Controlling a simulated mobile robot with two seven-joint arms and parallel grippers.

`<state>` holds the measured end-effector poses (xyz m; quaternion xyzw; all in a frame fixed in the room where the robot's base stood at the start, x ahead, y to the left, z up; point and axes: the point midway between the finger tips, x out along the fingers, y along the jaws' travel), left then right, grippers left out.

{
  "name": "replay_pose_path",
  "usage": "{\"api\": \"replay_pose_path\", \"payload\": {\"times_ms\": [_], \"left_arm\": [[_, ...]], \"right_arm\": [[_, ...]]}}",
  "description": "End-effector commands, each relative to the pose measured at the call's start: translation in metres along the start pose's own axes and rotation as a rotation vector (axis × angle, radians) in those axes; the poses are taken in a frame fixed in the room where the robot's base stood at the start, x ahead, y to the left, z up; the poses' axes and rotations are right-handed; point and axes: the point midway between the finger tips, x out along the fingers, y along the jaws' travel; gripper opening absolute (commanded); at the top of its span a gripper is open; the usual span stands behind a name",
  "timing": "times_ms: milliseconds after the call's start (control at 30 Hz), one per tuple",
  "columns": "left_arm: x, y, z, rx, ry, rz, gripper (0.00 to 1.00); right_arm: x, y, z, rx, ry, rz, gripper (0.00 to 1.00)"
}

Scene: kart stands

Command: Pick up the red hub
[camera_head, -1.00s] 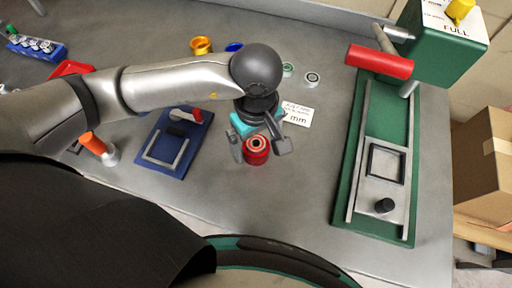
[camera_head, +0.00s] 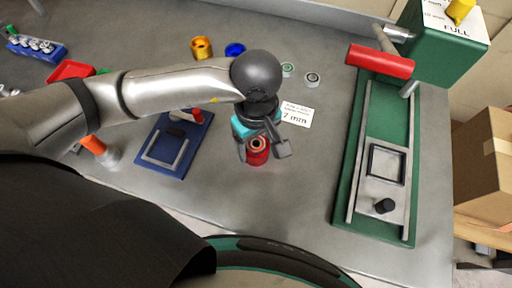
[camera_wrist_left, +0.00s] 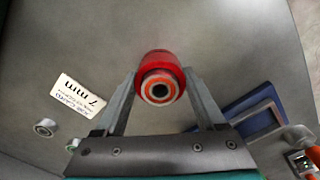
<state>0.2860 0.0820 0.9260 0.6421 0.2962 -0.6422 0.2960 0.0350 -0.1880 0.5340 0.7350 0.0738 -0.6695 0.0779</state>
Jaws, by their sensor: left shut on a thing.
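The red hub (camera_head: 257,152) is a short red cylinder with a pale ring and dark bore on its top face. It stands at the middle of the grey table in the head view. My left gripper (camera_head: 262,150) is shut on it, with one finger on each side. In the left wrist view the hub (camera_wrist_left: 160,80) sits between the two fingertips (camera_wrist_left: 160,76). I cannot tell whether it is clear of the table. My right gripper is not in view.
A blue fixture (camera_head: 172,145) lies left of the hub, with an orange-handled tool (camera_head: 95,146) beyond. A white "7 mm" card (camera_head: 297,114) lies close behind. A green press (camera_head: 343,205) stands at the right. Yellow (camera_head: 201,48) and blue (camera_head: 235,49) parts lie behind my arm.

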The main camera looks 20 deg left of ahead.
Motion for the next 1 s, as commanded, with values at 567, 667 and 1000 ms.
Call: {"api": "replay_pose_path", "payload": {"times_ms": [567, 667, 1000], "left_arm": [[-0.002, 0.001, 0.000, 0.000, 0.000, 0.003, 0.00], [-0.006, 0.001, 0.000, 0.000, 0.000, 0.005, 0.00], [-0.058, 0.002, -0.001, 0.002, 0.003, 0.009, 0.00]], "right_arm": [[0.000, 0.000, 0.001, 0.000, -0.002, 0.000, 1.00], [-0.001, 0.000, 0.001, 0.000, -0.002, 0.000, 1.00], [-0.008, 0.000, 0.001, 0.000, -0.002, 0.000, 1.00]]}}
